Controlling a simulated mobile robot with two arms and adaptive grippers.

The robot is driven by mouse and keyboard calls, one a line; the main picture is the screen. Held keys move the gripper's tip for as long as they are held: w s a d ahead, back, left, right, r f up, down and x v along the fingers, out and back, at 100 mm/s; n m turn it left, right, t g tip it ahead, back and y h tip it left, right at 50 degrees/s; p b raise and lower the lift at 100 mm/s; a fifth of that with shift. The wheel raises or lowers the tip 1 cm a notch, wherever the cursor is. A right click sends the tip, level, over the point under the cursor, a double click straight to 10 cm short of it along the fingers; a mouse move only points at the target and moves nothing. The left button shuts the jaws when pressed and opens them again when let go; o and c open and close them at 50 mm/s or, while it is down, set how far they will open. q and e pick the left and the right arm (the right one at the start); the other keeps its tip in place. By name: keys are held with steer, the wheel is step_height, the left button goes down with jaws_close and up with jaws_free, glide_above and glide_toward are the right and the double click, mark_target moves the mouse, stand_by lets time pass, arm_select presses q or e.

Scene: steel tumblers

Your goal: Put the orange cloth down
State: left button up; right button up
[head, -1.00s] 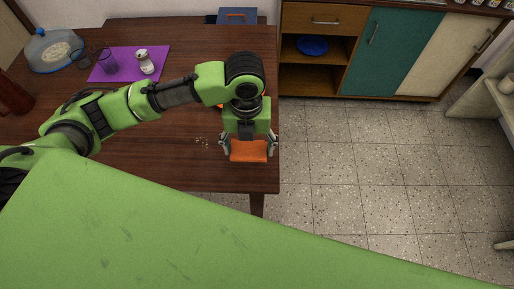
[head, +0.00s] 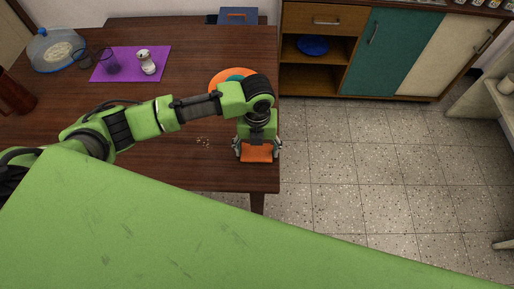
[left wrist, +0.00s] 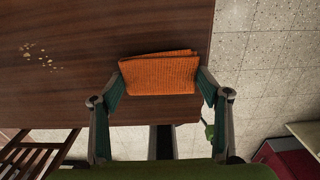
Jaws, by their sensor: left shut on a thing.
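The orange cloth (head: 257,154) is a folded flat rectangle near the right edge of the brown table (head: 170,160). My left gripper (head: 258,151) points down and is shut on the cloth, one finger at each side of it. In the left wrist view the cloth (left wrist: 159,74) spans between the two fingertips (left wrist: 160,84), close to the table edge. Whether its underside touches the table I cannot tell. My right gripper is not in view.
Crumbs (head: 204,142) lie on the table left of the cloth. An orange plate (head: 222,76) with a teal item is partly behind my arm. A purple mat (head: 105,75) holds a glass and a white shaker (head: 147,64). A domed dish (head: 52,50) stands at the far left.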

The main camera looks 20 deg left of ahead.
mark_target(257, 151)
arm_select(q)
steer(key=shift+f, duration=0.1)
steer(key=o, duration=1.1)
steer(key=shift+c, duration=0.2)
step_height(257, 151, up, 12)
steer(key=b, duration=0.1)
steer(key=shift+r, duration=0.2)
steer(key=shift+f, duration=0.1)
